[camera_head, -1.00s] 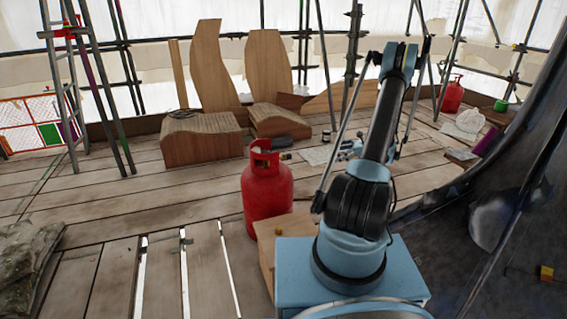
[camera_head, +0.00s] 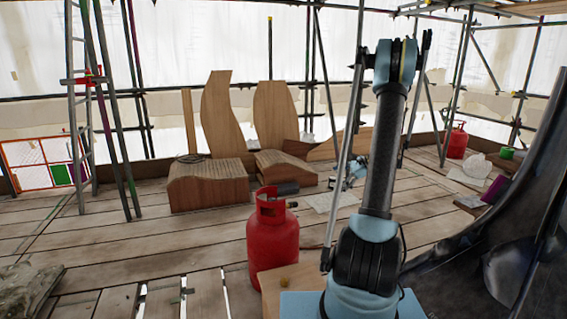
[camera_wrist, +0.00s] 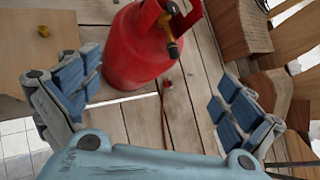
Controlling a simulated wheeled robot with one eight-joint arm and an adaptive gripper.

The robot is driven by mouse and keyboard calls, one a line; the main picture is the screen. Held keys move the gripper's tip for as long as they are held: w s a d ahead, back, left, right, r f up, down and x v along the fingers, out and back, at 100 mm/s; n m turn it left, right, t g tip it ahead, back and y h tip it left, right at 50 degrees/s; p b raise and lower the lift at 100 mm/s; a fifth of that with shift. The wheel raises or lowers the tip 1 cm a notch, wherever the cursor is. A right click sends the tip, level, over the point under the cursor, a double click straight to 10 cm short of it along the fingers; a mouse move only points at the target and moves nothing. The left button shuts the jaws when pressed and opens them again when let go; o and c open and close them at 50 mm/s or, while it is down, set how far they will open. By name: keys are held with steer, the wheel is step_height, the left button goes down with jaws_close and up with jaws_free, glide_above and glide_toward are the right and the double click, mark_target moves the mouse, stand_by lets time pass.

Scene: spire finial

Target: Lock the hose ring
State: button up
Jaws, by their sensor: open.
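A red gas cylinder (camera_head: 272,240) stands upright on the boards, left of my arm. Its valve (camera_head: 291,205) sticks out to the right under the collar. In the wrist view the cylinder (camera_wrist: 130,50) is at the top, with a brass valve part (camera_wrist: 164,20) and a dark fitting (camera_wrist: 173,50). I cannot make out a separate hose ring. My gripper (camera_wrist: 157,100) is open, its blue-padded fingers wide apart with only floor between them, short of the cylinder. In the head view my gripper (camera_head: 351,172) is small and partly hidden behind my arm.
A wooden box (camera_head: 287,279) stands beside the cylinder. Scaffold poles (camera_head: 110,110) rise at left, and a dark curved surface (camera_head: 490,250) fills the right. A thin red strip (camera_wrist: 167,90) lies on the boards.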

steer(key=s+a+r+n+g+h, duration=0.15)
steer(key=s+a+r+n, duration=0.3)
steer(key=s, duration=0.65)
steer(key=s+a+r+n+h, duration=0.35)
steer(key=s+r, duration=0.25)
steer(key=s, duration=0.5)
steer(key=s+d+f+n+h, duration=0.1)
steer(key=s+n, duration=0.4)
steer(key=s, duration=0.6)
steer(key=s+d+f+n+h, duration=0.1)
steer(key=s+f+n+h, duration=0.2)
steer(key=s, duration=0.9)
steer(key=shift+s+f+n+h, duration=0.15)
steer(key=shift+f+n+h, duration=0.25)
steer(key=shift+f+n, duration=0.75)
steer(key=shift+d+f, duration=0.1)
steer(key=shift+f, duration=0.05)
